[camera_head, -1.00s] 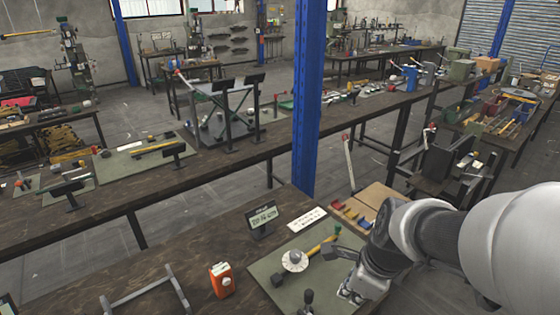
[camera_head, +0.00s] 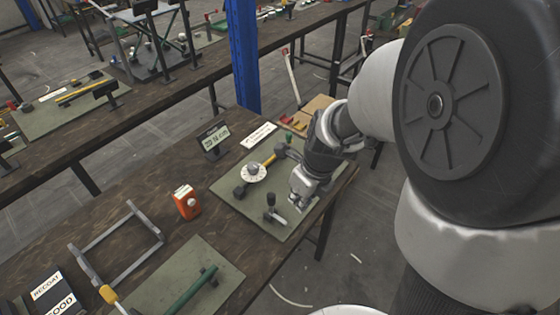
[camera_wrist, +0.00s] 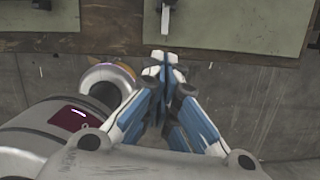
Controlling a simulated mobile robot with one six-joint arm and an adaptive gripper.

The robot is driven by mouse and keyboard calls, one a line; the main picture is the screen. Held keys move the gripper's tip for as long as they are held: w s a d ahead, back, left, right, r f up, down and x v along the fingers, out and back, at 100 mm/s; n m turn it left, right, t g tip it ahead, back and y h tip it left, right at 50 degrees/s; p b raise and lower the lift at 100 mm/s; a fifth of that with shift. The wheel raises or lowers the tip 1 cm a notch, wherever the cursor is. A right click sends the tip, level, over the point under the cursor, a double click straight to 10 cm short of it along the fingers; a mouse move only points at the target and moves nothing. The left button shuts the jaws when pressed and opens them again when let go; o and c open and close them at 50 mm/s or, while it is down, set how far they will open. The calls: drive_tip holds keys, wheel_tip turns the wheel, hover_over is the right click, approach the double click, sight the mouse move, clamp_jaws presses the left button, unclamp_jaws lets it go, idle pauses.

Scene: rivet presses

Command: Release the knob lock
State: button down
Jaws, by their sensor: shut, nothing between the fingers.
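A white round dial (camera_head: 256,172) with a yellow bar (camera_head: 274,157) and dark end pieces lies on a green mat (camera_head: 232,207) at the bench edge. In front of it stands a small black knob (camera_head: 271,199) with a silver lever (camera_head: 278,217) at its foot. I cannot tell which part is the lock. My gripper (camera_head: 299,200) is over the right side of the mat, right of the knob and apart from it. In the wrist view my gripper (camera_wrist: 161,68) is shut and empty, its tips below a silver lever (camera_wrist: 168,17) on the mat.
An orange box (camera_head: 187,203), a small display (camera_head: 213,141) and a white label card (camera_head: 258,136) stand around the mat. A grey frame (camera_head: 118,245) and a second mat with a green bar (camera_head: 192,291) lie nearer. A blue post (camera_head: 243,55) rises behind the bench.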

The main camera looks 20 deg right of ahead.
drive_tip(key=w+a+f+b, duration=0.2)
drive_tip(key=w+f+b, duration=0.2)
drive_tip(key=f, duration=0.3)
drive_tip(key=shift+w+a+f, duration=0.3)
drive_tip(key=shift+w+f, duration=0.05)
drive_tip(key=shift+w, duration=0.25)
